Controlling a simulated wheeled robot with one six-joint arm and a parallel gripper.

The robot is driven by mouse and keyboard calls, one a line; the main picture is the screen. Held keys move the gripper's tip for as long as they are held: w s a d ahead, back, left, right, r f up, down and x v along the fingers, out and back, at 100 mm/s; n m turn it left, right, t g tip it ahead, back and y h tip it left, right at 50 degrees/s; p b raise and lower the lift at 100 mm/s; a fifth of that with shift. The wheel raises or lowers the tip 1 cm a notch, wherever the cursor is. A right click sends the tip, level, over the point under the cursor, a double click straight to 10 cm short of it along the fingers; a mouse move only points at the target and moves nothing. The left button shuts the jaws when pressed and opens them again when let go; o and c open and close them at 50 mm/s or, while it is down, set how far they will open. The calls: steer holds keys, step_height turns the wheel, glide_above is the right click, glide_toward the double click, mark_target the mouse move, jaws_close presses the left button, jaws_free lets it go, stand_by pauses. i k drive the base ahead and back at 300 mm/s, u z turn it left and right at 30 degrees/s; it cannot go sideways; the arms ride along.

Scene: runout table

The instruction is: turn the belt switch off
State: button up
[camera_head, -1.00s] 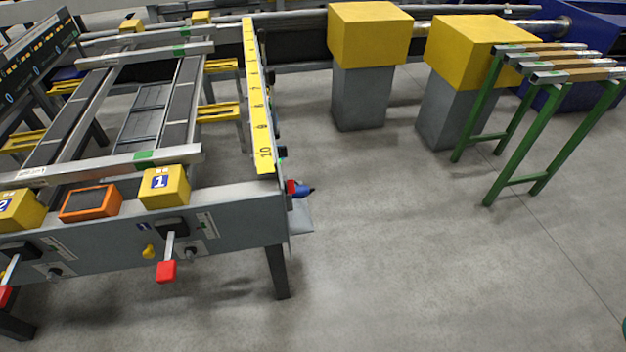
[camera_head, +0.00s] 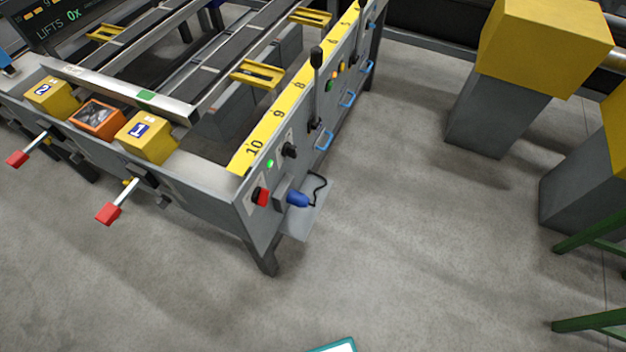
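The right side panel of the runout table (camera_head: 228,212) carries the controls near its front corner. A black rotary switch (camera_head: 290,150) sits there beside a small lit green lamp (camera_head: 270,163); I take it for the belt switch, but its label is too small to read. A red button (camera_head: 261,196) is below it, near the corner. A black-knobbed lever (camera_head: 317,85) stands upright further back on the same panel. My gripper is not in view, so nothing shows touching the switch.
A blue plug-like part (camera_head: 297,198) with a black cable juts out above a small grey shelf (camera_head: 300,222). Red-ended levers (camera_head: 108,212) stick out of the front. Blue handles (camera_head: 324,139) line the side. Yellow-topped pedestals (camera_head: 545,40) and a green stand (camera_head: 595,232) are right; open floor lies between.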

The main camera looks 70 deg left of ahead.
mark_target(260, 196)
steer(key=z, duration=0.05)
steer(key=i, duration=0.1)
steer(key=u, duration=2.85)
steer(key=k, duration=0.55)
steer(key=z, duration=1.05)
steer(key=i, duration=0.5)
